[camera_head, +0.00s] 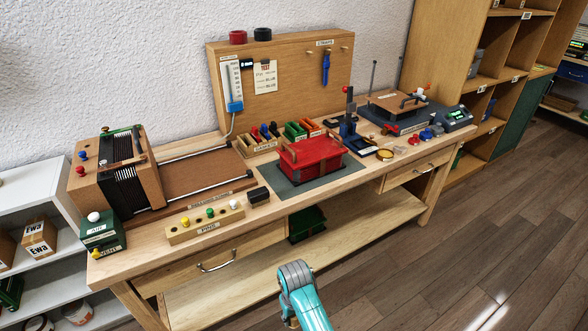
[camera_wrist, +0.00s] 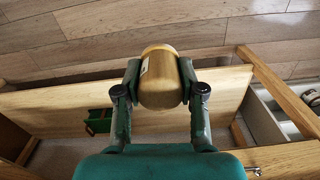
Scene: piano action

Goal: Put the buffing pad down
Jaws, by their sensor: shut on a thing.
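The buffing pad (camera_wrist: 162,88) is a tan, rounded piece with a pale label on its side, in the middle of the wrist view. My gripper (camera_wrist: 160,70) is shut on it, with one dark green finger at each side. The pad is held in the air, with the lower shelf and the floor behind it in that view. In the head view only a teal part of my arm shows at the bottom edge, in front of the bench; the gripper and the pad are not visible there.
The workbench (camera_head: 150,244) carries a red box (camera_head: 312,156) on a grey mat, a pin block (camera_head: 205,222), a small black block (camera_head: 259,195) and a keyboard-action model (camera_head: 118,172). Its lower shelf (camera_head: 235,290) holds a green crate (camera_head: 307,226) and is otherwise largely bare.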

